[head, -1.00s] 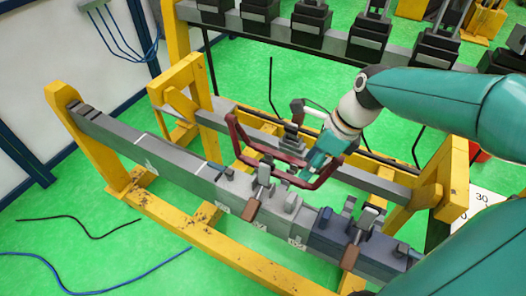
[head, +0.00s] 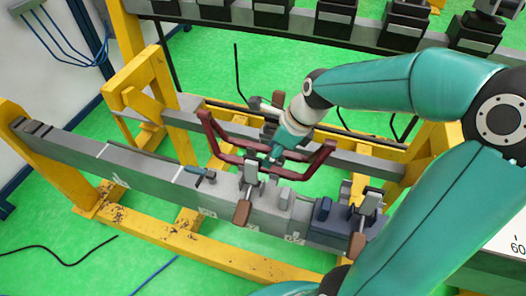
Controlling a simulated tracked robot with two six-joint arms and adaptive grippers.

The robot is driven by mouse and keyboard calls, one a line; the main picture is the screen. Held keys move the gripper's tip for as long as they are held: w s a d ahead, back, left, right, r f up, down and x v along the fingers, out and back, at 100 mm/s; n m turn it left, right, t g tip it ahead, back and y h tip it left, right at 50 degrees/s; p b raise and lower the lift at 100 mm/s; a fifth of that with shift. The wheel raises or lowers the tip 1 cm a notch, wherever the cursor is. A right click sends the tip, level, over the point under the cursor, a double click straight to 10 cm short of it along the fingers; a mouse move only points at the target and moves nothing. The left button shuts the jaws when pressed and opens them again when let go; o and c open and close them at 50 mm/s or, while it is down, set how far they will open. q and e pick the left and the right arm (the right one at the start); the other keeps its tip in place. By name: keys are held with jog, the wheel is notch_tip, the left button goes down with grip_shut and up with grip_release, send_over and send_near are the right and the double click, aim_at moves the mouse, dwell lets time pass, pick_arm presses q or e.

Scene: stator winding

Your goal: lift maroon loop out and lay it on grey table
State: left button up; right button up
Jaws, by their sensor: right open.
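The maroon loop (head: 217,136) is an angular, open-looking frame. It sits across the clamp fixture on the long grey beam, its left end raised and its right end up near the middle of the view. My right gripper (head: 274,154) is open and hangs just above the middle of the loop, between its two raised ends. Its fingers partly cover the loop's far side, and I cannot tell whether they touch it. A clamp with a brown handle (head: 242,212) stands in front of the loop. The left gripper is not in view.
The grey beam (head: 90,165) lies on a yellow frame (head: 150,232). A second brown-handled clamp (head: 357,243) stands to the right. A small blue-grey tool (head: 200,175) lies on the beam. Black machine units (head: 335,18) line the back.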

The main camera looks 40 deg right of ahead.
aim_at(262, 149)
jog(key=shift+x, duration=3.3)
jog(key=shift+w, duration=0.1)
jog(key=shift+c, duration=0.3)
jog(key=shift+d, duration=0.1)
grip_shut()
